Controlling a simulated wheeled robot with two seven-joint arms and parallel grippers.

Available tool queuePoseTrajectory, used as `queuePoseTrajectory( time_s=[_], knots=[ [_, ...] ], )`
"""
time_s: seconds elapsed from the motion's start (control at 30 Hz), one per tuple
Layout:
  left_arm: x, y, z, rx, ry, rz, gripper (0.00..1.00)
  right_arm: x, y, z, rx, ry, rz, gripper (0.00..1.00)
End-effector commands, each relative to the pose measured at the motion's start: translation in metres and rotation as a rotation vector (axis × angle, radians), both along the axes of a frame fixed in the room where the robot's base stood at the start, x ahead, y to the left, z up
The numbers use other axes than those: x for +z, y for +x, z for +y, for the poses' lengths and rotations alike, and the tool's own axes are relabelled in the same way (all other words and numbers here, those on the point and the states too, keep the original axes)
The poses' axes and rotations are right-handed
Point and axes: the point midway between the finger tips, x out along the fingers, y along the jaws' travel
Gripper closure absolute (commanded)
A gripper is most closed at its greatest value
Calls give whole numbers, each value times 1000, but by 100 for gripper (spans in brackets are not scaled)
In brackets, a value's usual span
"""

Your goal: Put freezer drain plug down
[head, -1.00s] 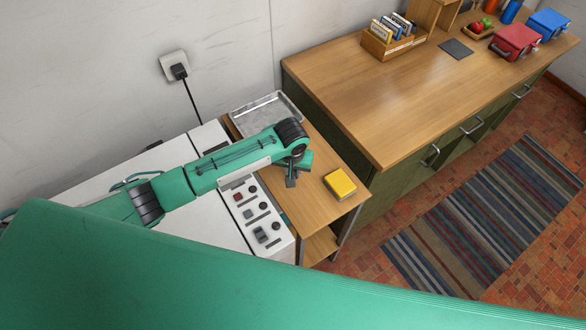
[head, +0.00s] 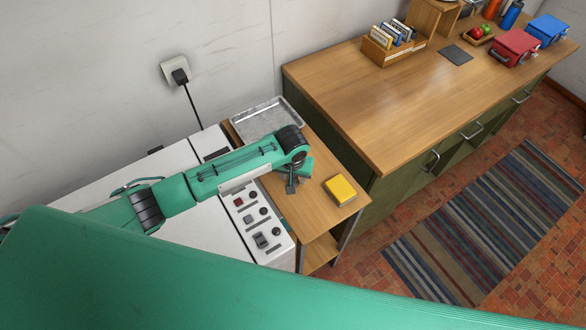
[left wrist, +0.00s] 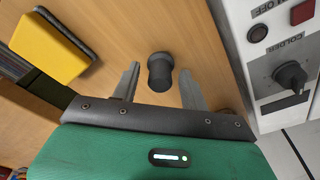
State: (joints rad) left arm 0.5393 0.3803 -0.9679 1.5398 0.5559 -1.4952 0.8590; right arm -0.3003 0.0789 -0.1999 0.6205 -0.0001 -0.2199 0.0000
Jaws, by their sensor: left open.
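The freezer drain plug, a short dark grey cylinder (left wrist: 160,72), shows in the left wrist view on the wooden top of the small side table (left wrist: 205,62). It lies between the spread fingers of my left gripper (left wrist: 160,88), with a visible gap on each side. The left gripper is open. In the head view the left gripper (head: 291,186) is low over the side table, and I cannot make out the plug clearly there. My right gripper is not in view.
A yellow block (head: 340,190) lies on the side table near its front edge. A metal tray (head: 265,119) lies at its back. The white appliance with a knob panel (head: 262,222) stands beside the table on the left. A large wooden counter (head: 370,105) stands to the right.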

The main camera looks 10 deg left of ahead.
Motion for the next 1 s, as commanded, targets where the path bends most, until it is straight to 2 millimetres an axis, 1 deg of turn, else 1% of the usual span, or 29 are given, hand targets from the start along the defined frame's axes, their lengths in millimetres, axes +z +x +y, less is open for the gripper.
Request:
queuePoseTrajectory(
  time_s=[0.17, 0.4, 0.5, 0.6, 0.7, 1.0],
  knots=[
    [27, -3, 0, -2, -2, -4, 55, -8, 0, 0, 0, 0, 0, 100],
    [79, -9, -1, -1, -2, -4, 55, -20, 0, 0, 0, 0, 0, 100],
    [95, -11, -1, -1, -2, -2, 55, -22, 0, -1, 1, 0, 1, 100],
    [107, -13, -1, 0, -2, -1, 55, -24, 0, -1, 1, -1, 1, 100],
    [113, -14, 0, 1, 0, 0, 55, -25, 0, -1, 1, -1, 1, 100],
    [115, -14, 0, 1, 0, 1, 55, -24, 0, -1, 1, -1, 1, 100]
  ],
)
